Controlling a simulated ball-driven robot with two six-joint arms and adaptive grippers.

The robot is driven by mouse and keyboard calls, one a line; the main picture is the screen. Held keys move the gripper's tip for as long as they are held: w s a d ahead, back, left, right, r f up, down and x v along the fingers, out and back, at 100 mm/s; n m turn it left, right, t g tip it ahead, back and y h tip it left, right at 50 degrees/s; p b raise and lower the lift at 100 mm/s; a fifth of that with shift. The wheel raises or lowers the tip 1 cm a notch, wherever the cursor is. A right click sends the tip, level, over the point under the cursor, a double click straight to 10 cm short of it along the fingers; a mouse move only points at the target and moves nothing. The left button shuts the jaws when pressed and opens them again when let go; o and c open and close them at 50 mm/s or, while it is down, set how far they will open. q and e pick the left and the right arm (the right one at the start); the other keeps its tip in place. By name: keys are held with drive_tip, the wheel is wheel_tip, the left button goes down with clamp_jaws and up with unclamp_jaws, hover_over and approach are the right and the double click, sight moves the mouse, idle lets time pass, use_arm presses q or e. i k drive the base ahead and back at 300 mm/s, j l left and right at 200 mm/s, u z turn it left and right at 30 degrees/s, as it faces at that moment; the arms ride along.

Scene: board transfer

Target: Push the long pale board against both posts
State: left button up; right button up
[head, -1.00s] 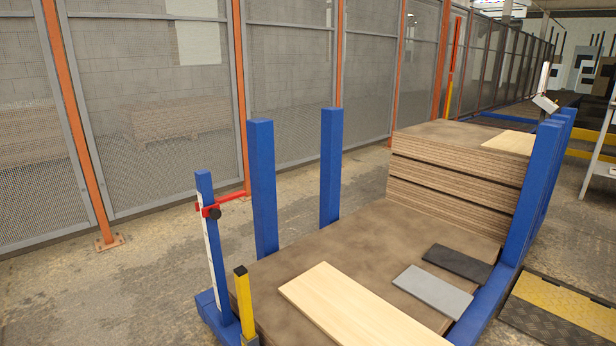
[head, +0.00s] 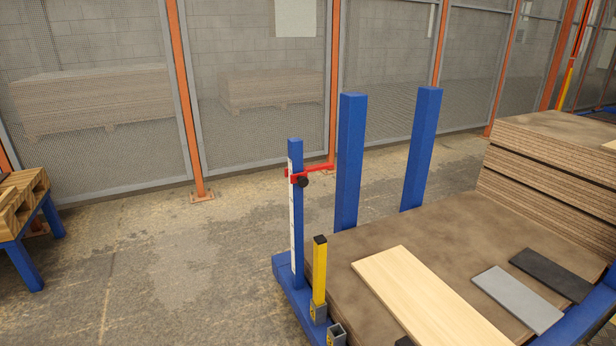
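The long pale board (head: 425,300) lies flat on the brown sheet (head: 480,230) in the head view, and its near end runs out of the bottom edge. Two tall blue posts, the left one (head: 349,160) and the right one (head: 421,148), stand upright along the sheet's far side. The board is apart from both, with bare brown sheet between. A short yellow post (head: 320,270) with a black top stands at the sheet's left edge. A strip of sheet separates it from the board. Neither of my grippers is in view.
A grey board (head: 517,299) and a black board (head: 552,274) lie right of the pale board. Stacked panels (head: 560,165) rise at the right. A blue post (head: 296,220) carries a red arm (head: 318,171). A wooden pallet (head: 22,200) stands far left. Floor between is clear.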

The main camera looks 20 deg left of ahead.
sight(432, 314)
drive_tip(key=l+u, duration=0.15)
drive_tip(key=u, duration=0.3)
drive_tip(key=i+l+u, duration=0.1)
drive_tip(key=l+u, duration=0.15)
drive_tip(key=u, duration=0.25)
drive_tip(key=l+u, duration=0.2)
drive_tip(key=u, duration=0.25)
drive_tip(key=l+u, duration=0.15)
drive_tip(key=l, duration=0.25)
drive_tip(key=k+l+u, duration=0.1)
drive_tip(key=l, duration=0.3)
drive_tip(key=l+u, duration=0.15)
drive_tip(key=l, duration=0.25)
drive_tip(key=k+l+u, duration=0.15)
drive_tip(key=l, duration=0.2)
drive_tip(key=k+l+u, duration=0.1)
drive_tip(key=l, duration=0.3)
drive_tip(key=k+l, duration=0.1)
drive_tip(key=l, duration=0.2)
drive_tip(key=k+l, duration=0.1)
drive_tip(key=l, duration=0.15)
